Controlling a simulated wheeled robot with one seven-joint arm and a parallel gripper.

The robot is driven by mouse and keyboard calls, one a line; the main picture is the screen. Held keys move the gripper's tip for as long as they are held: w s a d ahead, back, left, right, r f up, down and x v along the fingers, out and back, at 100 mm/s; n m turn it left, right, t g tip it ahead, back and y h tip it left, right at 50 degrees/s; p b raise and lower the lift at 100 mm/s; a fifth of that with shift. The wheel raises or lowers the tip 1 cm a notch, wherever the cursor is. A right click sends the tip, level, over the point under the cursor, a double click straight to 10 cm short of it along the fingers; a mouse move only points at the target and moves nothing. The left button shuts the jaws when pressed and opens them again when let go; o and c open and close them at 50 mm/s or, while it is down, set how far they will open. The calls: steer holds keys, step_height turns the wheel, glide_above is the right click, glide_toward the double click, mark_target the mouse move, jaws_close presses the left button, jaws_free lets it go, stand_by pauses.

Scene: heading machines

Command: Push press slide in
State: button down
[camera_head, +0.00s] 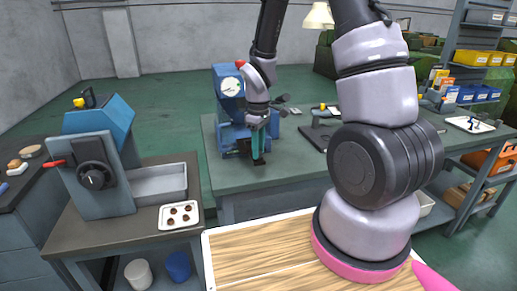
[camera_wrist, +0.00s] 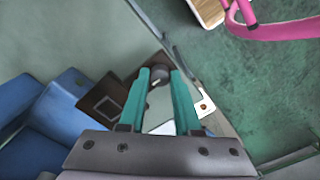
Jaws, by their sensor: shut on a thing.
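The blue press (camera_head: 229,105) with a round white gauge stands on the grey-green workbench, left of the picture's middle in the head view. My gripper (camera_head: 258,147) is low at the front right of the press, pointing down. In the wrist view its two teal fingers (camera_wrist: 160,80) are close around a dark round knob (camera_wrist: 159,75), which I take to be the handle of the press slide. A dark brown plate (camera_wrist: 103,105) lies left of the fingers, beside the blue press body (camera_wrist: 62,112). How far the slide is out is hidden by my gripper and arm.
Another blue machine (camera_head: 100,150) with a black dial stands at the left, beside a white tray of brown pieces (camera_head: 179,215). A dark stand (camera_head: 318,135) is on the bench to the right. Shelves with bins (camera_head: 475,93) are at the far right.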

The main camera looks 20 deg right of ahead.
steer(key=w, duration=0.9)
steer(key=shift+s, duration=0.1)
steer(key=c, duration=0.6)
jaws_free()
step_height(320, 180, up, 11)
